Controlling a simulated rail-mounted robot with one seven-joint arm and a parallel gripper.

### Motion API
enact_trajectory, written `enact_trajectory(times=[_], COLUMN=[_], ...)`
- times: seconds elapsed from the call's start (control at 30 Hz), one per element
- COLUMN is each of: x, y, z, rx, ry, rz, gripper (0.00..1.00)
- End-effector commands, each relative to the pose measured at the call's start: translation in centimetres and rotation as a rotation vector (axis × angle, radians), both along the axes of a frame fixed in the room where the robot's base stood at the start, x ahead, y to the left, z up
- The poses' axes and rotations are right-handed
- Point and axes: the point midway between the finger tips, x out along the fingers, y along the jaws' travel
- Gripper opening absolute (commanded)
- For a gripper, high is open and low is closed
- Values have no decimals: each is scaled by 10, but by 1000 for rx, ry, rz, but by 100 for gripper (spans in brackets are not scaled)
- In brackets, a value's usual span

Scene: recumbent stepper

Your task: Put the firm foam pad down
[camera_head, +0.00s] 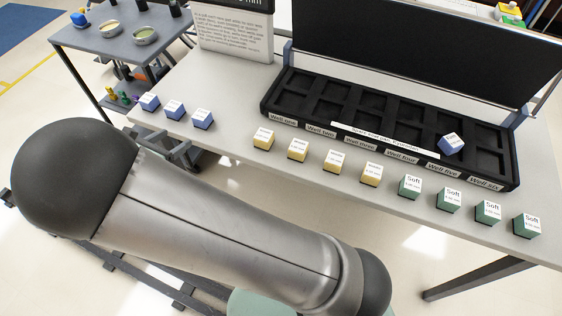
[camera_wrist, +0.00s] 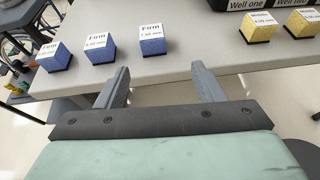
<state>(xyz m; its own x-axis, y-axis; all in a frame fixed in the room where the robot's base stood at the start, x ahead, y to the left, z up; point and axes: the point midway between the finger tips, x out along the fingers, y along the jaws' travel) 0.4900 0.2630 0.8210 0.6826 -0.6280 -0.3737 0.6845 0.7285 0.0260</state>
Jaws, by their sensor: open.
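Three blue pads marked Firm stand on the grey table's left part: the left one (camera_head: 149,102), the middle one (camera_head: 174,110) and the right one (camera_head: 202,118). They also show in the wrist view as the left (camera_wrist: 54,57), middle (camera_wrist: 98,48) and right (camera_wrist: 152,40) pads. A fourth blue pad (camera_head: 451,143) sits tilted in the black well tray (camera_head: 283,126), around well five; its exact seating is unclear. My gripper (camera_wrist: 160,82) is open and empty, at the table's front edge, near the right firm pad but apart from it. The head view does not show its fingers.
Several yellow pads (camera_head: 298,149) and green Soft pads (camera_head: 448,199) stand along the table's front. A black upright panel (camera_head: 430,45) rises behind the tray, with a white sign (camera_head: 235,35) to its left. A side cart (camera_head: 95,40) stands at the left.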

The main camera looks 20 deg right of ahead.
Motion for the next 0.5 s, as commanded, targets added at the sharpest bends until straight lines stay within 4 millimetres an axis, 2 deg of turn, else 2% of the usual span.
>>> enact_trajectory(times=[0.07,0.17,0.2,0.27,0.3,0.4,0.5], x=[0,-15,-26,-48,-65,-114,-161], y=[-37,-101,-129,-167,-189,-233,-257], z=[8,16,21,27,31,42,52], rx=[91,278,369,512,606,839,1045], ry=[8,12,4,-17,-39,-122,-238], rz=[-121,-366,-490,-685,-818,-1160,-1477], gripper=[62,62,62,62,62,62,62])
